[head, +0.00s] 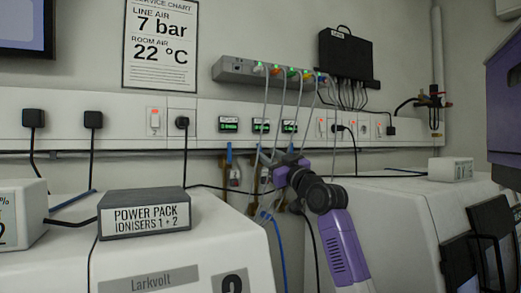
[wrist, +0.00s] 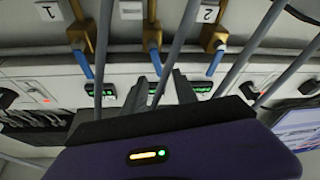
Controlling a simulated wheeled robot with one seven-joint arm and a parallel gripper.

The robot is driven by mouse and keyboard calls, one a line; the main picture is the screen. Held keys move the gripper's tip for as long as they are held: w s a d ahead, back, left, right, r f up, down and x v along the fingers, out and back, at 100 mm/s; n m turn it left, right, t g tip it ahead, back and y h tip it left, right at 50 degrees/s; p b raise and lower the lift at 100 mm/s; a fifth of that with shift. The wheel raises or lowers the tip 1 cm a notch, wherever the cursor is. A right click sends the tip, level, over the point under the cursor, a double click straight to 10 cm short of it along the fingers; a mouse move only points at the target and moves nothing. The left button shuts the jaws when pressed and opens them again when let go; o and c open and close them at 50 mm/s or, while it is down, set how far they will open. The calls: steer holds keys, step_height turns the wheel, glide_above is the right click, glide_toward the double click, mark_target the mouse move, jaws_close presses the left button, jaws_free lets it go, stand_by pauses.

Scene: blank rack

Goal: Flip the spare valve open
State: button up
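Several brass valves with blue levers hang under the wall trunking. In the wrist view, which looks upside down, they are the left valve (wrist: 82,30) beside a plate marked 1, the middle valve (wrist: 151,30) beside a blank plate (wrist: 131,10), and the right valve (wrist: 212,36) beside a plate marked 2. None is seen marked spare. My gripper (wrist: 159,80) is open, its grey fingers apart on either side of the middle lever's end (wrist: 155,62); contact cannot be told. In the head view my gripper (head: 287,168) partly hides the valves; one blue lever (head: 229,155) shows left of it.
Grey cables (head: 285,108) hang from a socket strip (head: 238,70) across the valve area and pass close to my fingers. A power pack box (head: 145,213) sits on the white machine at left. Another white machine (head: 395,215) stands at right. Green-lit displays (head: 229,124) line the trunking.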

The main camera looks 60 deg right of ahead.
mark_target(260, 148)
steer(key=shift+p+x, duration=0.4)
steer(key=shift+x, duration=1.75)
steer(key=shift+d, duration=0.1)
jaws_close()
